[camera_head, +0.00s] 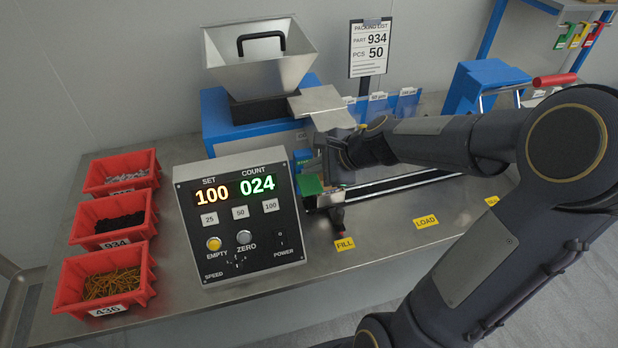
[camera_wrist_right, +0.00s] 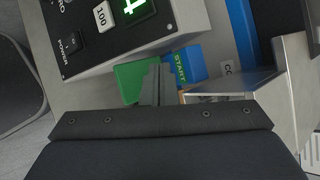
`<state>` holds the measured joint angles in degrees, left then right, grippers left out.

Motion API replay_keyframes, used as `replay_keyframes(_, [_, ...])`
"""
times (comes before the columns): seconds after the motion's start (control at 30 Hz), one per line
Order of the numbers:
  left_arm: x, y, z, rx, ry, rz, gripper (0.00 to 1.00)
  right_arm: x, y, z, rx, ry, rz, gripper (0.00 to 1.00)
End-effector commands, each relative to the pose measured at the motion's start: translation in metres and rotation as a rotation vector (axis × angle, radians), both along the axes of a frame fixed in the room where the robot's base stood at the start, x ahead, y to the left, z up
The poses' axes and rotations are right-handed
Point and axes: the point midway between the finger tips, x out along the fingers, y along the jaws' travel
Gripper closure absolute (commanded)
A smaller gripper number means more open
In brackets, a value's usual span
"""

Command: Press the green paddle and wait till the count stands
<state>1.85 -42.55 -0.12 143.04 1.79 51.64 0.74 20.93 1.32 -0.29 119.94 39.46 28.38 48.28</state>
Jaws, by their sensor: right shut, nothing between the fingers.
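The green paddle (camera_head: 311,185) stands just right of the control box. It also shows in the wrist view (camera_wrist_right: 135,80), partly hidden by the fingers. My right gripper (camera_wrist_right: 158,72) is shut and empty, its tips over or against the paddle's edge; I cannot tell whether they press it. In the head view the right hand hides part of the area beside the paddle. A blue block marked START (camera_wrist_right: 182,66) sits beside the paddle. The count display (camera_head: 257,185) on the control box (camera_head: 240,262) reads 024, and the set display (camera_head: 212,194) reads 100. My left gripper is not in view.
Red bins (camera_head: 147,277) with parts stand at the left. A metal hopper (camera_head: 225,73) on a blue base is behind the box. A packing list (camera_head: 370,50) reads part 934, 50 pcs. A yellow lamp (camera_head: 213,244) is marked EMPTY. FILL (camera_head: 345,244) and LOAD labels mark the bench front.

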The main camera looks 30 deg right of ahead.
Motion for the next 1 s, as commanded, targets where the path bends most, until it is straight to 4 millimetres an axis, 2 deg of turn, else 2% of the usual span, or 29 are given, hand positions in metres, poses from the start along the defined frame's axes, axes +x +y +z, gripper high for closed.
replay_keyframes(0.03, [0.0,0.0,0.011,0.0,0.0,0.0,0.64,0.0,0.0,0.012,0.0,-0.001,-0.001,1.0])
replay_keyframes(0.33, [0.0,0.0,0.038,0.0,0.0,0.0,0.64,0.0,0.0,0.039,0.001,-0.001,-0.001,1.0])
replay_keyframes(1.0, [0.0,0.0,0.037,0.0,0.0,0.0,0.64,0.0,0.0,0.038,0.0,0.0,0.0,1.0])
